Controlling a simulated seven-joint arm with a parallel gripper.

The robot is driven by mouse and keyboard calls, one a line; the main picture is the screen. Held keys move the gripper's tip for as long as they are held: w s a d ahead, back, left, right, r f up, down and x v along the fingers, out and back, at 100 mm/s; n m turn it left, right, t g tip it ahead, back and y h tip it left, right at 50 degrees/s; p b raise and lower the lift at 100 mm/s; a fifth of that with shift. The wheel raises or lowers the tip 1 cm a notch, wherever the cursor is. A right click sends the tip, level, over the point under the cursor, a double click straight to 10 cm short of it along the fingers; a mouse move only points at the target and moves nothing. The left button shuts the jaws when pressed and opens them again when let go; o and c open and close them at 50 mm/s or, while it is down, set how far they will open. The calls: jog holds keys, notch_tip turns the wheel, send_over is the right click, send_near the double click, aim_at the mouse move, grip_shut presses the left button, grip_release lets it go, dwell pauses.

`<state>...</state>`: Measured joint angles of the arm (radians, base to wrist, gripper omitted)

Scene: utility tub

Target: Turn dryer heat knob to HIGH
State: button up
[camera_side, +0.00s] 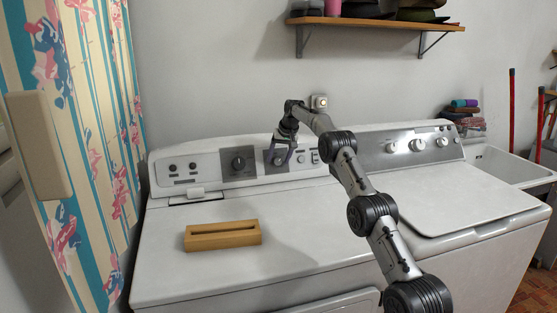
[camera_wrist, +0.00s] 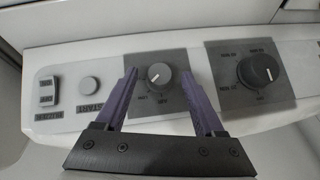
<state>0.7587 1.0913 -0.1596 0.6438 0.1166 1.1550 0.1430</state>
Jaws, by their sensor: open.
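The dryer (camera_side: 215,215) stands at the left with a raised control panel at its back. Its smaller grey knob (camera_wrist: 159,75), which I take as the heat knob, sits on a dark plate in the wrist view. A pale pointer mark shows on the knob's lower left; the labels around it are too blurred to read surely. My gripper (camera_wrist: 159,80) is open, with one purple finger on each side of this knob; I cannot tell whether they touch it. In the side view my gripper (camera_side: 284,157) is at the panel and partly covers the knob.
A larger dark knob (camera_wrist: 259,71) is close beside the right finger in the wrist view. A start button (camera_wrist: 90,84) and a rocker switch (camera_wrist: 47,91) are on the left. A wooden slotted block (camera_side: 222,235) lies on the dryer top. The washer (camera_side: 450,185) stands right.

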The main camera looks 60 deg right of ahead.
jog(key=shift+w+d+f, duration=0.1)
jog(key=shift+w+f, duration=0.1)
jog(key=shift+f, duration=0.2)
grip_shut()
dwell(0.4)
jog(key=m+t+y, duration=0.1)
jog(key=m+t, duration=0.1)
jog(key=shift+s+d+t+y, duration=0.2)
jog(key=shift+s+t+y, duration=0.1)
jog(key=shift+t+y, duration=0.1)
jog(key=m+t, duration=0.1)
jog(key=m+t+y, duration=0.1)
jog(key=m+t, duration=0.1)
jog(key=shift+s+f+m+t, duration=0.15)
jog(key=shift+f+m+t, duration=0.1)
jog(key=shift+m+t, duration=0.15)
jog(key=shift+y, duration=0.3)
